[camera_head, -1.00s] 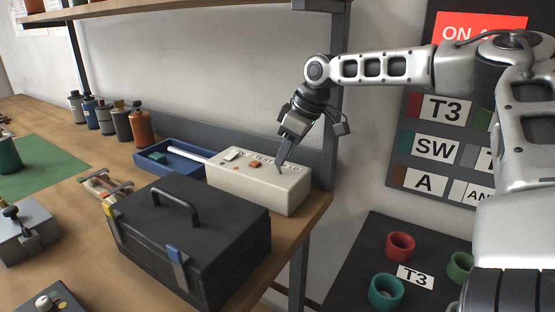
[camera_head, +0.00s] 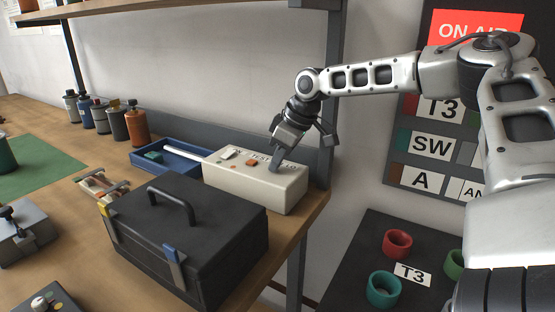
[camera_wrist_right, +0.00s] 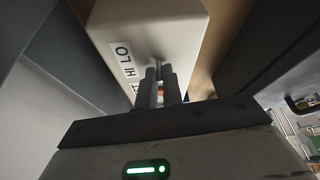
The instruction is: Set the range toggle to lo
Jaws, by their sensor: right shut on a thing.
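The cream control box (camera_head: 258,188) stands at the back right of the bench, with a row of small controls and labels on top. My right gripper (camera_head: 275,165) is over the right part of its top. In the right wrist view, the closed fingers (camera_wrist_right: 164,85) are shut on the thin metal lever of the range toggle (camera_wrist_right: 158,60), beside the HI LO label (camera_wrist_right: 125,60). LO is at the upper end of the label and HI below it. The fingers hide much of the toggle, so I cannot tell its position. My left gripper is not in view.
A black toolbox (camera_head: 190,240) with a handle stands in front of the cream box. A blue tray (camera_head: 165,168) is to its left. A grey post (camera_head: 330,110) rises close behind my right wrist. Red and teal cups stand on a dark panel at the right.

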